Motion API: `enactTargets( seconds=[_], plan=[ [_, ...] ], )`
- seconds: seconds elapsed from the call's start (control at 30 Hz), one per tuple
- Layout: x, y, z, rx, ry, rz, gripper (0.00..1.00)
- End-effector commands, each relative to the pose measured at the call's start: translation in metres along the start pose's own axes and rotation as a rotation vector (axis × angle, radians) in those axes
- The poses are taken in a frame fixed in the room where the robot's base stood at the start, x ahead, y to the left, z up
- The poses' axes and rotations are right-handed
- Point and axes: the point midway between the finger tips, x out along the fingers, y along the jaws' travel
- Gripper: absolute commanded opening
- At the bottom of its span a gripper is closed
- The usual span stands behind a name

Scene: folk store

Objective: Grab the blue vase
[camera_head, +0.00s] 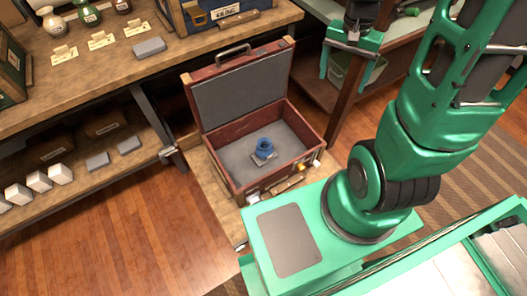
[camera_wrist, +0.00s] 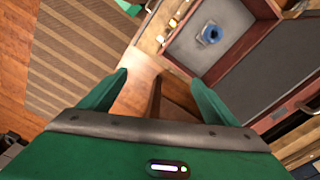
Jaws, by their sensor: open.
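The small blue vase (camera_head: 264,147) stands inside an open reddish-brown suitcase (camera_head: 228,136) with a grey lining. It seems to rest on a small pale grey piece on the case floor. The wrist view shows the vase (camera_wrist: 211,34) from above at the upper right, in the suitcase (camera_wrist: 245,72). My gripper (camera_head: 348,74) is open and empty, above and to the right of the suitcase in the head view. In the wrist view the gap between my fingers (camera_wrist: 160,78) lies over the floor and wood beside the case, apart from the vase.
The raised suitcase lid (camera_head: 243,88) stands behind the vase. A wooden counter (camera_head: 105,75) at left holds a white vase (camera_head: 53,22), a green vase (camera_head: 88,14), a dark red vase (camera_head: 122,5) and tags. A dark table leg (camera_head: 345,95) stands right of the case.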

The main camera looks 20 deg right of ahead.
Motion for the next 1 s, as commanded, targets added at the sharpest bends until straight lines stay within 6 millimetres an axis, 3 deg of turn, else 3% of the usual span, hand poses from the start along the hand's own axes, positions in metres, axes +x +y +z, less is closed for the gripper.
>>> enactTargets(
  seconds=[0.2, 0.47, 0.67, 1.0],
  plan=[
    [0.063, -0.049, -0.017, 0.121, -0.02, -0.014, 0.83],
    [0.145, -0.103, -0.019, 0.289, -0.064, -0.054, 0.83],
    [0.214, -0.14, -0.007, 0.435, -0.118, -0.086, 0.83],
    [0.327, -0.187, 0.039, 0.712, -0.239, -0.127, 0.83]
  ],
)
